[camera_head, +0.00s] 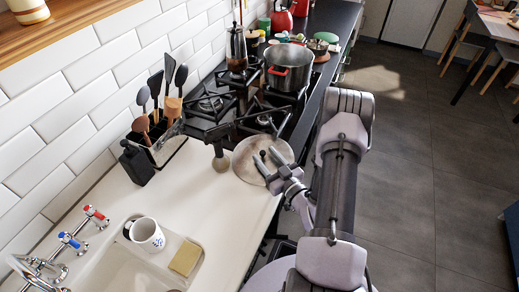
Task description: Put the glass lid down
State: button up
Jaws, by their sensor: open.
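The glass lid (246,153) is a round, greyish see-through disc with a dark knob at its middle. It lies on the white worktop just in front of the hob, close to the worktop's right edge. My gripper (265,157) is open over the lid's right part. Its two fingers point toward the knob, one on each side of it as seen from here. I cannot tell whether the fingers touch the knob or the lid.
A steel pot (288,70) stands on the gas hob (212,104), with a moka pot (236,48) to its left. A utensil holder (137,163) stands by the tiled wall. A white mug (147,234) and a sponge (186,258) are by the sink.

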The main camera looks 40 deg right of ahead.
jog(key=shift+s, duration=0.15)
jog(key=shift+c, duration=1.1)
grip_shut()
